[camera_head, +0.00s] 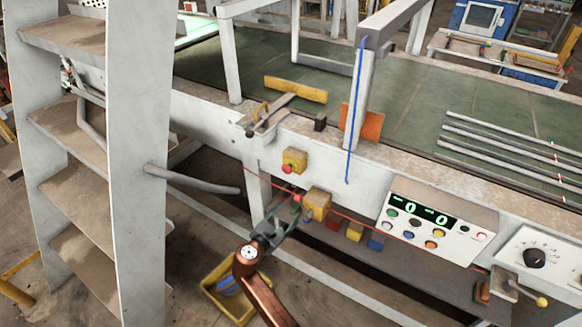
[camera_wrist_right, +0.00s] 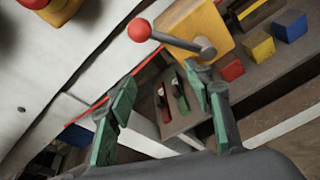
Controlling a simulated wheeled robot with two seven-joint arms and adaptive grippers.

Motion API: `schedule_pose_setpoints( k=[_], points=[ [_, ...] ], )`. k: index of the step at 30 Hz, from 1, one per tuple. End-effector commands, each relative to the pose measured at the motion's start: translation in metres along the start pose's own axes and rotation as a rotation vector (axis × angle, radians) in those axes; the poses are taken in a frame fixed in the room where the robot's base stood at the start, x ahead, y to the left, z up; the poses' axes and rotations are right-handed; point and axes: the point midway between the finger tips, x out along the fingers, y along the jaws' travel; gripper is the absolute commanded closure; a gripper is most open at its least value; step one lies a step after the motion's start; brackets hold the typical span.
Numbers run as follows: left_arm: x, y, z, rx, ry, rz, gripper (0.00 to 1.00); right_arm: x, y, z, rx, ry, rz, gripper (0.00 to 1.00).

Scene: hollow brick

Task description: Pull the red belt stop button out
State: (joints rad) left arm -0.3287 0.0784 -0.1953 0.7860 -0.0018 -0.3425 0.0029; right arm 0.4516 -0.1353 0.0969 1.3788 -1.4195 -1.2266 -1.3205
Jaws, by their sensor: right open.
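A red button (camera_head: 287,169) sits on the front of a small yellow box (camera_head: 296,157) on the white side rail of the belt table. In the right wrist view that red button (camera_wrist_right: 33,2) shows at the top left, cut by the frame edge. My right gripper (camera_head: 284,214) is open and empty, below the button and apart from it. In the wrist view its two green-padded fingers (camera_wrist_right: 163,84) stand apart, just below a lever with a red ball (camera_wrist_right: 139,30). That lever is on a second yellow box (camera_wrist_right: 190,28). My left gripper is out of view.
The second yellow box (camera_head: 317,201) is close beside my right gripper, with a red cord (camera_head: 345,216) running past. A control panel (camera_head: 437,222) is to the right. A grey shelf unit (camera_head: 135,130) stands left. Several coloured blocks (camera_head: 355,231) lie below the rail.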

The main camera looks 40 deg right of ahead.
Motion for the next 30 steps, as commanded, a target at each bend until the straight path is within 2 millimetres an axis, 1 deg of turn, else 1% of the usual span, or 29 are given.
schedule_pose_setpoints(
  k=[1,3,6,9,11,14,21,24,27,30],
  points=[
    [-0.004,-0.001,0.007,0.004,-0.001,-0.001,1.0,-0.013,0.031,0.032,-0.042,-0.054,0.016,0.53],
    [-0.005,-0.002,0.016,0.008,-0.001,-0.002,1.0,-0.026,0.058,0.063,-0.109,-0.125,0.026,0.53],
    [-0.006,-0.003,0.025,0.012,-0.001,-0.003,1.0,-0.043,0.084,0.094,-0.175,-0.197,0.029,0.53],
    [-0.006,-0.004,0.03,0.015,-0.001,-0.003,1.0,-0.051,0.097,0.11,-0.211,-0.235,0.027,0.53],
    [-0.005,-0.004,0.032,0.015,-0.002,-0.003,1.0,-0.05,0.1,0.114,-0.222,-0.247,0.026,0.53],
    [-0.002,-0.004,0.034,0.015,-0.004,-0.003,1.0,-0.04,0.101,0.117,-0.226,-0.252,0.025,0.53],
    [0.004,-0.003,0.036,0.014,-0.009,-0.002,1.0,-0.003,0.103,0.126,-0.223,-0.25,0.026,0.53],
    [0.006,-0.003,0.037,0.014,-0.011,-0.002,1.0,0.01,0.103,0.128,-0.224,-0.249,0.026,0.53],
    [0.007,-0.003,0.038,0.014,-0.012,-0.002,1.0,0.018,0.104,0.131,-0.223,-0.249,0.027,0.53],
    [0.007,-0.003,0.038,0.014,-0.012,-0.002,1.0,0.021,0.104,0.132,-0.222,-0.248,0.027,0.53]
  ],
)
